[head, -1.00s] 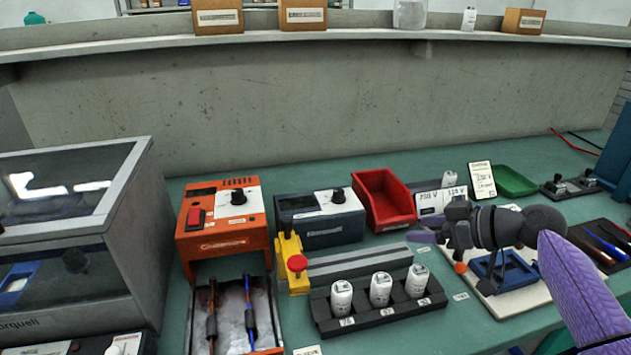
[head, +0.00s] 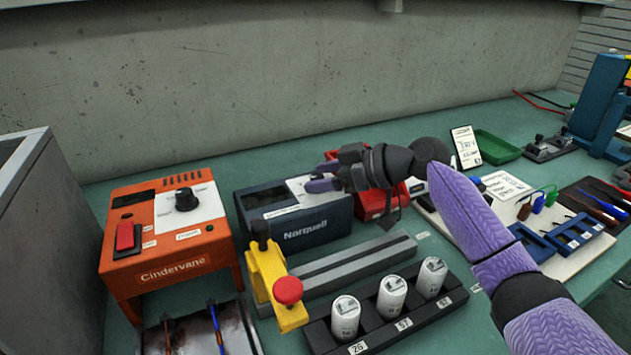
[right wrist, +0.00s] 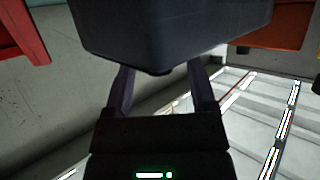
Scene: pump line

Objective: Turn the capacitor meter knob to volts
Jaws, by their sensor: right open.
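The capacitor meter (head: 302,226) is a dark blue-grey box marked Norquell, with a pale top panel, on the green bench in the head view. Its knob is hidden behind my right gripper (head: 318,172). That gripper is open, over the meter's right part in the picture, with its fingers pointing left. In the right wrist view the dark meter body (right wrist: 178,38) fills the upper middle, beyond the two spread fingers (right wrist: 162,88). I cannot tell whether the fingers touch the knob or the meter. My left gripper is not in view.
The orange Cindervane unit (head: 170,247) with a black knob stands left. A yellow clamp with a red button (head: 288,290) and a rack (head: 452,309) of white capacitors stand in front. A red bin (head: 368,206) is partly hidden behind my right arm.

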